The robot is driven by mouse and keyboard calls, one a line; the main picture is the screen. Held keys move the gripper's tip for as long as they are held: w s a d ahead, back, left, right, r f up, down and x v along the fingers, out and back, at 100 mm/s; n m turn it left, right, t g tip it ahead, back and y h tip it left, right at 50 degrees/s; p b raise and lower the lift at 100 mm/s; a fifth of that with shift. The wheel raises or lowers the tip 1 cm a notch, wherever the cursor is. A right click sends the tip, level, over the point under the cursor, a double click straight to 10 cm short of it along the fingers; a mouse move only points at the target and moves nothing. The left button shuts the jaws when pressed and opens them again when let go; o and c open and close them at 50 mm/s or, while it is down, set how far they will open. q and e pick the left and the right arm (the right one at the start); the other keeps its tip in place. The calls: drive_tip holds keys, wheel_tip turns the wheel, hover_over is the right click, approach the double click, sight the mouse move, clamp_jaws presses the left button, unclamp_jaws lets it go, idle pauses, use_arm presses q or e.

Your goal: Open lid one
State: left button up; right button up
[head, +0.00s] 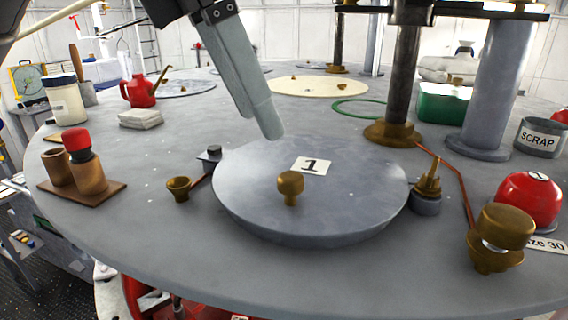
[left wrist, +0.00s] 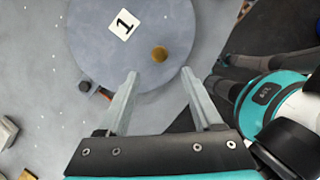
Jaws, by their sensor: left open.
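Lid one (head: 245,180) is a round grey disc lying flat on the deck, with a white "1" label (head: 312,166) and a brass knob (head: 290,188). It also shows at the top of the left wrist view (left wrist: 100,50), with the knob (left wrist: 159,54) nearly in line with the gap between my fingers. My left gripper (head: 270,134) hangs above the far edge of the lid in the head view, its fingers overlapping there. In the left wrist view my left gripper (left wrist: 160,73) is open and empty, apart from the knob. My right gripper is in neither view.
A brass latch (head: 178,187) sits left of the lid and a brass fitting (head: 428,185) right of it. A large brass knob (head: 502,235) and red dome (head: 530,198) stand further right. A dark post (head: 402,90) rises behind. Brown cups (head: 88,172) stand left.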

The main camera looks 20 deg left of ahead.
sight(289, 176)
use_arm(q)
drive_tip(key=x, duration=0.8)
drive_tip(key=shift+w+d+f+p, duration=0.1)
drive_tip(key=shift+w+f+p, duration=0.05)
drive_tip(key=shift+f+p, duration=0.15)
drive_tip(key=shift+r, duration=0.1)
clamp_jaws()
idle(0.9)
